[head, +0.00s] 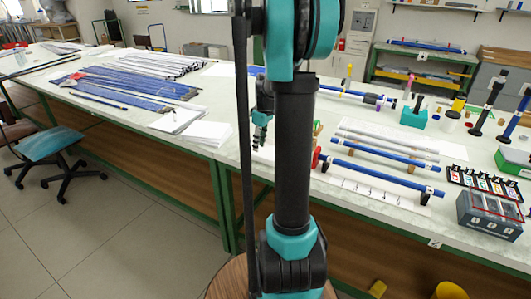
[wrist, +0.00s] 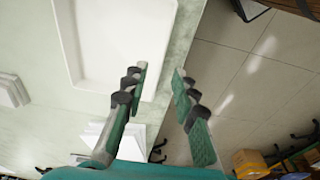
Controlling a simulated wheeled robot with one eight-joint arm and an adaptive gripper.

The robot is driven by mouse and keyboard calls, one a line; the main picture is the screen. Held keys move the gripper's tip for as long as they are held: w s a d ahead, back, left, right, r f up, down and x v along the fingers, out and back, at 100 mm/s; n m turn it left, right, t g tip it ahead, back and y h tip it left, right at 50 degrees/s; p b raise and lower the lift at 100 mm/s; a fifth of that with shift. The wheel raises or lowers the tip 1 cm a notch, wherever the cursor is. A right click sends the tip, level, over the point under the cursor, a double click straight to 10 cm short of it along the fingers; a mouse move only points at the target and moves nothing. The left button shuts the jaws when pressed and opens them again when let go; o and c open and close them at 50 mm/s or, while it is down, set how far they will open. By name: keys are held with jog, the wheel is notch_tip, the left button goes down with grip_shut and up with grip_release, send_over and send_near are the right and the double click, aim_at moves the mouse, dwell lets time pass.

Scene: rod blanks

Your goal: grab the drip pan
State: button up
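The drip pan looks to be the white shallow rectangular tray with a raised rim (wrist: 112,38) at the top of the wrist view, lying on the pale table near its edge. In the head view my arm hides most of that spot. My gripper (wrist: 160,72) is open and empty, pointing toward the pan's near right corner. In the picture, its left finger overlaps the pan and its right finger lies over the floor beyond the table edge. I cannot tell its height above the pan. My gripper (head: 262,125) also shows in the head view, left of my arm column.
Paper stacks (head: 206,133) lie left of my gripper. Blue rod bundles (head: 125,87) lie farther left. Blue and white rods on a rack (head: 380,172), a dark grey box (head: 490,215) and small fixtures fill the right side. A blue chair (head: 55,147) stands on the floor.

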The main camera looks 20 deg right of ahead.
jog(key=f, duration=0.5)
jog(key=shift+w+a, duration=0.3)
jog(key=shift+a, duration=0.05)
grip_shut()
